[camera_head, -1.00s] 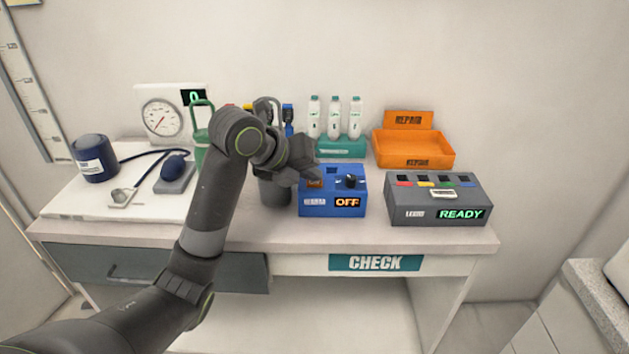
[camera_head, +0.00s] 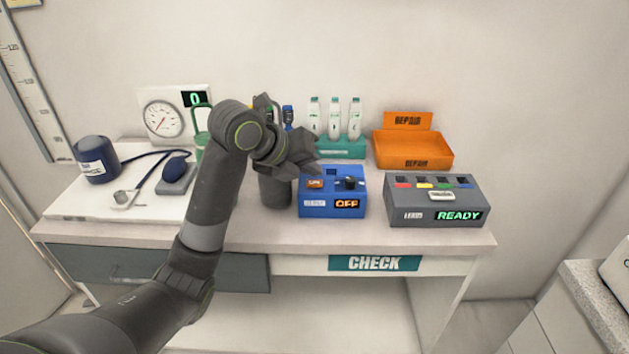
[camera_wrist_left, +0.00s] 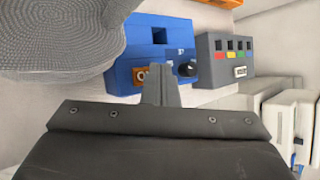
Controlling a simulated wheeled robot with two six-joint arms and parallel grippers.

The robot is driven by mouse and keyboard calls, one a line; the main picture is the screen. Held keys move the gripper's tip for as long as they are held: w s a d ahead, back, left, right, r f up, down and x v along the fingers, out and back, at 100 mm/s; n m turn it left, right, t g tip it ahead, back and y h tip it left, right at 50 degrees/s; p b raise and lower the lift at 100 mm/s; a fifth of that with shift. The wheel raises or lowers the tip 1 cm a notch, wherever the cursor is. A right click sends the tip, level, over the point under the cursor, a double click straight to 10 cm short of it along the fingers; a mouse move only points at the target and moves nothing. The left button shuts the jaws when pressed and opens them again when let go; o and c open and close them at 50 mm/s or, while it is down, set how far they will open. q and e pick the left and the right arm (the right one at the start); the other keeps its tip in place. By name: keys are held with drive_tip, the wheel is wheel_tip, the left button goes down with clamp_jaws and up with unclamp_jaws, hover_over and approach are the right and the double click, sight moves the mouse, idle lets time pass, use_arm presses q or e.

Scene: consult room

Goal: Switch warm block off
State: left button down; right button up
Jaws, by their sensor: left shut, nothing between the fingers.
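The warm block is a blue box (camera_head: 331,206) on the desk, right of my left arm in the head view. Its front display (camera_head: 347,204) reads OFF in orange. An orange switch (camera_head: 315,183) and a black knob (camera_head: 350,183) sit on its top. My left gripper (camera_head: 312,163) is shut and empty, above the block's back left part and apart from the switch. In the left wrist view the blue box (camera_wrist_left: 125,72) shows beyond the shut fingers (camera_wrist_left: 160,88), which partly cover the area by the switch. My right gripper is not in view.
A grey box (camera_head: 410,213) reading READY stands to the right. Behind are an orange tray (camera_head: 413,160) and a teal rack (camera_head: 342,149) with white bottles.

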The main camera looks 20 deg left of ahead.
sight(310, 185)
use_arm(q)
drive_tip(key=shift+r+p, duration=2.05)
drive_tip(key=shift+r, duration=0.55)
drive_tip(key=shift+f, duration=0.1)
